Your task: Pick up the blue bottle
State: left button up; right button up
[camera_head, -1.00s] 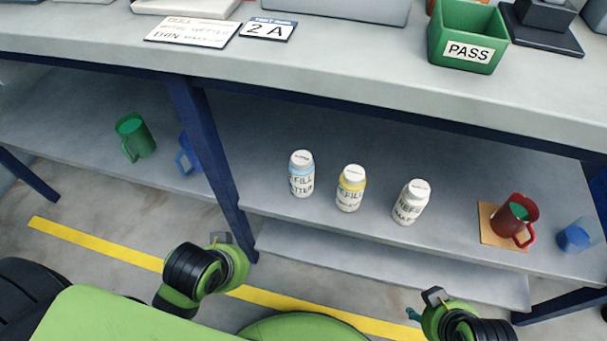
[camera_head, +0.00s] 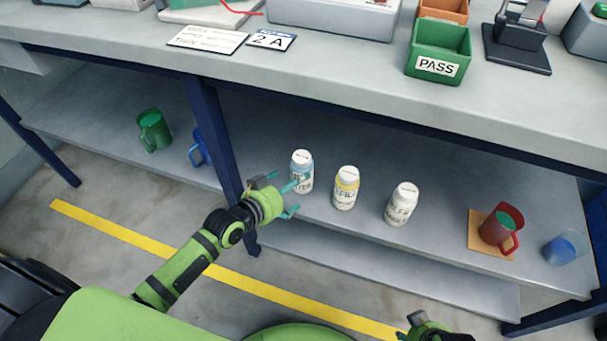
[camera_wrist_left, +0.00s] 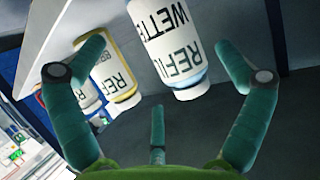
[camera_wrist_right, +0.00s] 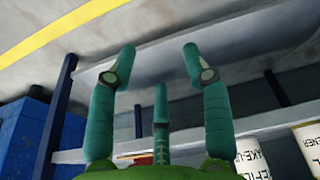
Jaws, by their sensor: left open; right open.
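The blue bottle (camera_head: 301,166) is white-capped with a light blue band and stands upright on the shelf under the bench, leftmost of three bottles. In the left wrist view the blue bottle (camera_wrist_left: 168,45) shows large between the fingers, its label reading "REFILL WETTE…". My left gripper (camera_head: 291,197) is open at the shelf's front edge, its fingers pointing at the bottle, with one fingertip overlapping it in the head view. In the left wrist view the left gripper (camera_wrist_left: 155,60) holds nothing. My right gripper (camera_wrist_right: 158,60) is open and empty; in the head view only part shows at the bottom.
A yellow-banded bottle (camera_head: 346,187) stands just right of the blue one, then a white bottle (camera_head: 402,205). A red jug (camera_head: 497,230) and a blue cup (camera_head: 562,247) are farther right. A dark blue table leg (camera_head: 212,140) stands close left of my left gripper.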

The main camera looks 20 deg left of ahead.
pick_arm(q)
jog(key=shift+x, duration=0.95)
jog(key=b+x, duration=0.2)
jog(key=x, duration=0.2)
jog(key=shift+w+a+r, duration=0.1)
jog(key=shift+r, duration=0.05)
jog(key=shift+w, duration=0.2)
jog(key=c, duration=1.4)
pick_arm(e)
notch_tip(320, 180, up, 6)
jog(key=shift+s, duration=0.15)
